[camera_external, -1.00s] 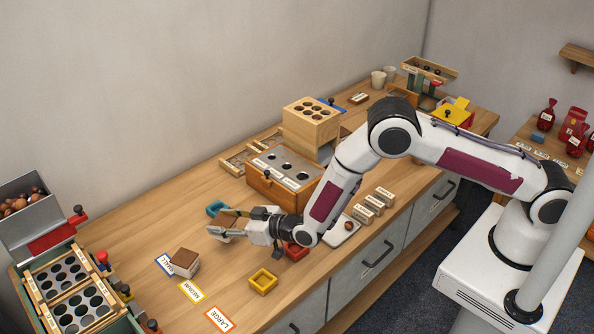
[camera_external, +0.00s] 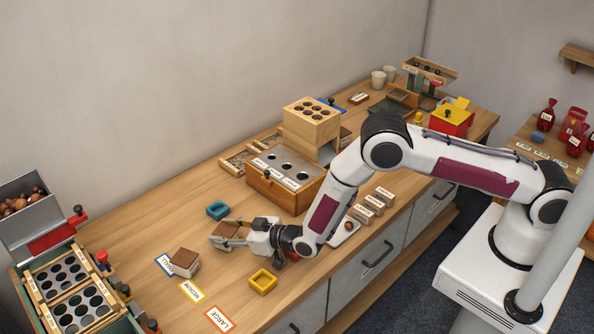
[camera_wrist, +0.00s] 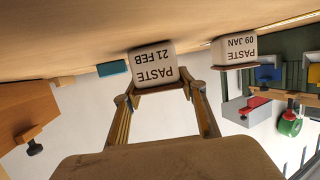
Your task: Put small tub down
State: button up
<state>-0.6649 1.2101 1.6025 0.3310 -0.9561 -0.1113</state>
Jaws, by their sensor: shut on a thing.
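My gripper (camera_external: 236,236) is shut on a small pale tub with a brown lid (camera_external: 222,241). In the wrist view my gripper's fingers (camera_wrist: 163,89) sit at the lid end of this tub (camera_wrist: 154,62), which reads PASTE 21 FEB upside down. The tub is low at the counter (camera_external: 130,245); whether its base fully rests there I cannot tell. A second brown-lidded tub (camera_external: 185,263) stands to its left in the external view, apart from it. In the wrist view this second tub (camera_wrist: 235,50) reads PASTE 09 JAN.
A teal square ring (camera_external: 217,210) lies just behind the held tub. A yellow square ring (camera_external: 263,282) lies in front. SMALL (camera_external: 164,264), MEDIUM (camera_external: 191,292) and LARGE (camera_external: 219,319) cards lie front left. A wooden box with holes (camera_external: 286,178) stands behind my arm.

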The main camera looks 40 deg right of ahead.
jog(key=o, duration=1.3)
jog(key=shift+o, duration=0.2)
jog(key=shift+r, duration=0.15)
jog(key=shift+v, duration=5.95)
jog(key=shift+d+r, duration=0.1)
jog(key=shift+r, duration=0.05)
